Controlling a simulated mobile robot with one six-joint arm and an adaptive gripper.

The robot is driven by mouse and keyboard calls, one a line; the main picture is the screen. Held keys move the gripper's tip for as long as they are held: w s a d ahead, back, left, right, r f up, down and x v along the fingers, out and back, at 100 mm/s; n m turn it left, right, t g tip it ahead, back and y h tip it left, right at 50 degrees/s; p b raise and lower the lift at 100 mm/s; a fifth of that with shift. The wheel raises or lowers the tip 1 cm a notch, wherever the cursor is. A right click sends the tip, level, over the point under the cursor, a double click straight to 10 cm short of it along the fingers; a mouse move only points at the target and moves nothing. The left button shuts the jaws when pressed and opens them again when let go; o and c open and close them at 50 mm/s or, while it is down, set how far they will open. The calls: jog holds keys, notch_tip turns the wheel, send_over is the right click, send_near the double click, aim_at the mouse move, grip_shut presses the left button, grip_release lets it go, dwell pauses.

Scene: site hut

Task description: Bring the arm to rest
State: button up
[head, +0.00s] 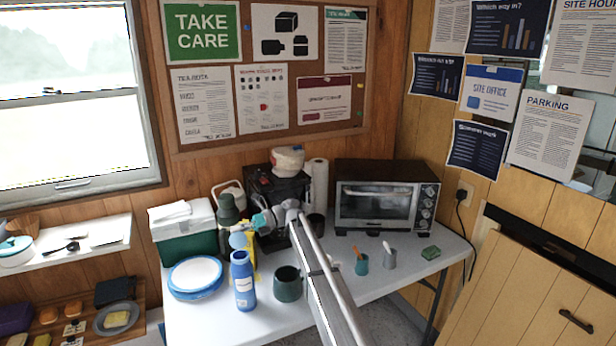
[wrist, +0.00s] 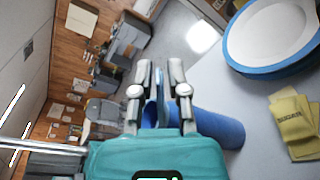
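My gripper (head: 243,229) is at the end of my raised arm, above the table, just over the top of a blue bottle (head: 242,284). In the wrist view its two fingers (wrist: 159,82) stand side by side with a narrow gap between them. A thin blue-grey strip shows in that gap; I cannot tell whether the fingers touch it. The blue bottle also shows in the wrist view (wrist: 218,130), behind the fingers and partly hidden by them. In the head view the bottle stands upright on the table.
On the white table (head: 208,322) are blue-rimmed plates (head: 196,275), a dark green mug (head: 288,284), a cool box (head: 183,236), a coffee machine (head: 273,187), a toaster oven (head: 385,198), two small cups and a green sponge (head: 430,253). A yellow packet (wrist: 294,122) lies near the bottle.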

jog(key=s+d+f+n+t+h+p, duration=0.2)
jog(key=s+d+n, duration=0.5)
jog(key=d, duration=0.9)
jog(key=s+d+f+n+t+h+p, duration=0.2)
jog(key=s+d+n+h, duration=0.5)
jog(key=s+d, duration=0.4)
jog(key=s+d+f+n+t+h+p, duration=0.3)
jog(key=s+d+n, duration=0.5)
jog(key=d, duration=1.2)
jog(key=shift+s+d+n+t+h+p, duration=0.35)
jog(key=shift+s+t+h+p, duration=0.25)
jog(key=shift+s+h+p, duration=0.45)
jog(key=shift+w, duration=0.15)
